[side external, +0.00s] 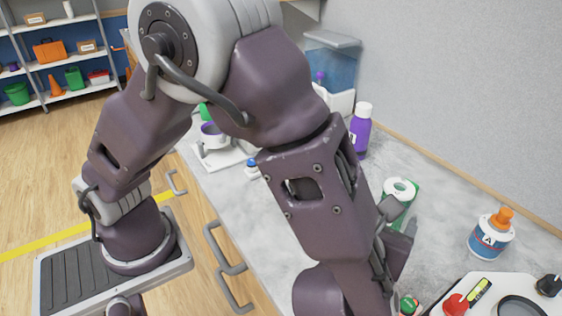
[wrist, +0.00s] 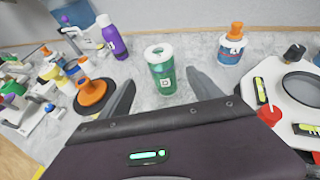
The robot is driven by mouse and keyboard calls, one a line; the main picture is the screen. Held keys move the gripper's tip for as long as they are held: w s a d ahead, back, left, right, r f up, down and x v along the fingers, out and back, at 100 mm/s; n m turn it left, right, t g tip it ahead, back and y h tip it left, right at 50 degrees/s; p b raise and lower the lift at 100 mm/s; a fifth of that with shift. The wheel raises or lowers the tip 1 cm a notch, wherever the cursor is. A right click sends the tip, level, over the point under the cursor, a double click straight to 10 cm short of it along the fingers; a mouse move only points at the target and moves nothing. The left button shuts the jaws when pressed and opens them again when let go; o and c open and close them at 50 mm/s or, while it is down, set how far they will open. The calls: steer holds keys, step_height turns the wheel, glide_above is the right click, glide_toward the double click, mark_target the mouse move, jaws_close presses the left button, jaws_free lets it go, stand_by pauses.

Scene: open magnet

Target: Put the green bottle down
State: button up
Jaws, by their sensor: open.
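The green bottle (wrist: 162,77) has a white top and a label. It stands upright on the counter, ahead of my gripper (wrist: 163,92) in the wrist view. My gripper is open, with one dark finger on each side of the bottle and visible gaps between them. In the side external view the green bottle (side external: 405,207) is partly hidden behind my arm. There my gripper is mostly hidden by the arm, with a dark finger showing just below the bottle.
A purple bottle (wrist: 114,40) stands left of the green one, and a blue bottle with an orange cap (wrist: 232,45) stands right. A white tray (wrist: 258,97) lies at right. An orange item on a black disc (wrist: 92,92) and several small bottles crowd the left. The wall is behind.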

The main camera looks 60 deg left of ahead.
steer(key=s+a+r+n+g, duration=0.4)
steer(key=s+a+n, duration=0.1)
steer(key=a+n, duration=0.35)
steer(key=s+a+r+n+g, duration=0.3)
steer(key=s+a+n+g, duration=0.15)
steer(key=a+n, duration=0.45)
steer(key=s+r+n+t+h, duration=0.1)
steer(key=s+r+n+h, duration=0.3)
steer(key=s+n, duration=0.7)
steer(key=n+h, duration=0.1)
steer(key=n, duration=0.2)
steer(key=shift+s+d+t, duration=0.15)
steer(key=shift+d+t, duration=0.15)
steer(key=shift+t, duration=0.05)
